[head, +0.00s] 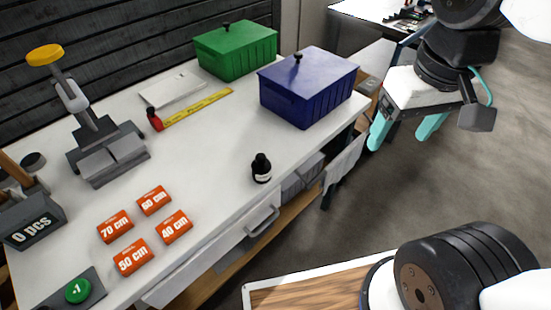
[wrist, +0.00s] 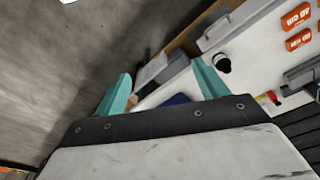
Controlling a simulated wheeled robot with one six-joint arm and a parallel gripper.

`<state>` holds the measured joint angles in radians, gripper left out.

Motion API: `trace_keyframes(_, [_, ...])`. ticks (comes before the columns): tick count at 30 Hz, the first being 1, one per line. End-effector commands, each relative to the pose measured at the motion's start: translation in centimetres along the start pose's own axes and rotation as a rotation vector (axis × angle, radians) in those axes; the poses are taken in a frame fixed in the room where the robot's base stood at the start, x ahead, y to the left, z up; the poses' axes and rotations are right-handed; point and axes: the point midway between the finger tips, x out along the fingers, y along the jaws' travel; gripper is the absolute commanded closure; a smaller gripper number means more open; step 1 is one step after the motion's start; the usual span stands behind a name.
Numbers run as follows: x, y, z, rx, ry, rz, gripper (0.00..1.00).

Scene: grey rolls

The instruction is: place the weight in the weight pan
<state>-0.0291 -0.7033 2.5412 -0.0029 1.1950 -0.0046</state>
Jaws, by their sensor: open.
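My gripper (head: 405,128) has teal fingers and hangs to the right of the bench, over the floor. In the wrist view my gripper (wrist: 163,82) is open, with nothing between its fingers. A small black knobbed piece with a pale label (head: 261,169) stands upright near the bench's front edge; it may be the weight or a bottle, I cannot tell. I can make out no clear weight pan in either view.
Bench space around the black piece is clear.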

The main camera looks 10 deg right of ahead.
Motion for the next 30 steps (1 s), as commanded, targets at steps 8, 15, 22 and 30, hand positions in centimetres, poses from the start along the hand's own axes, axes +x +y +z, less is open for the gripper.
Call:
trace_keyframes(8, [4.6, -5.5, -8.5, -0.21, -0.051, -0.018, 0.28])
trace_keyframes(15, [12.0, -13.1, -14.1, -0.403, -0.085, -0.03, 0.28])
trace_keyframes(22, [18.1, -18.7, -15.9, -0.526, -0.103, -0.035, 0.28])
trace_keyframes(30, [21.2, -20.3, -16.0, -0.56, -0.108, -0.036, 0.28])
